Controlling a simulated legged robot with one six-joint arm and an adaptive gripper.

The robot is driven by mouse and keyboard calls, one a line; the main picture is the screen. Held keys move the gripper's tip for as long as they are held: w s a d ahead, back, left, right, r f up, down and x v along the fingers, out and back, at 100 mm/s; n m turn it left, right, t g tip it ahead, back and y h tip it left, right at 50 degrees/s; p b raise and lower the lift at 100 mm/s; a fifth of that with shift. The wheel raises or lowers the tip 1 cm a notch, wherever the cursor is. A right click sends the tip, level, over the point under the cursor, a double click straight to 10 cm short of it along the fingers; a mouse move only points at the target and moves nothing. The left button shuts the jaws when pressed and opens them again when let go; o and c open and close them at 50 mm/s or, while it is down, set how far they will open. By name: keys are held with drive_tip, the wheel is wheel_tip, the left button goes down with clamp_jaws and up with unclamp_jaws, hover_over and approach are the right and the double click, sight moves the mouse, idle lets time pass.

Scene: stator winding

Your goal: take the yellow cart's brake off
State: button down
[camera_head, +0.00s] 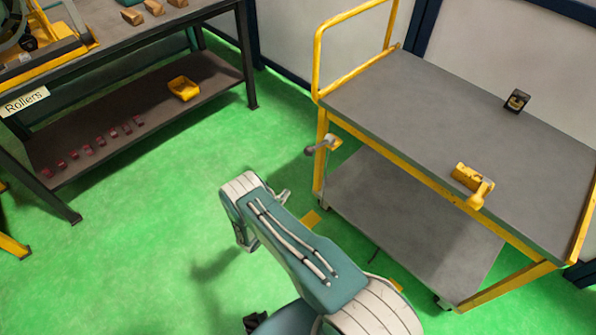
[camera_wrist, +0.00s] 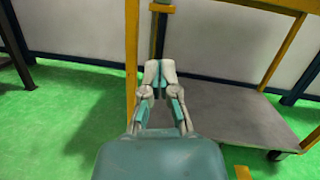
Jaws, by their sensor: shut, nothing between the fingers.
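The yellow cart (camera_head: 330,117) stands at the right, with a grey top deck and a grey lower shelf. A lever with a dark grey knob (camera_head: 311,150), likely the brake, sticks out from its near left post. In the wrist view the yellow post (camera_wrist: 131,55) rises left of my gripper (camera_wrist: 160,72). A small yellow piece (camera_wrist: 162,8) shows at the top edge there; I cannot tell if it belongs to the lever. My gripper is shut and empty, apart from the post in the picture. In the head view my arm mostly hides it, below the lever.
On the cart's deck lie a yellow part (camera_head: 470,182) and a small black block (camera_head: 516,101). A dark workbench (camera_head: 205,22) stands at the left, with a yellow bin (camera_head: 184,88) and several red rollers on its shelf. Green floor (camera_head: 150,230) between them is clear.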

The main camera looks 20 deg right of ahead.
approach(318, 147)
wheel_tip(318, 147, down, 4)
drive_tip(key=r, duration=0.1)
drive_tip(key=w+d+r, duration=0.2)
drive_tip(key=shift+r, duration=0.2)
drive_tip(key=shift+a+r, duration=0.1)
drive_tip(key=shift+a, duration=0.05)
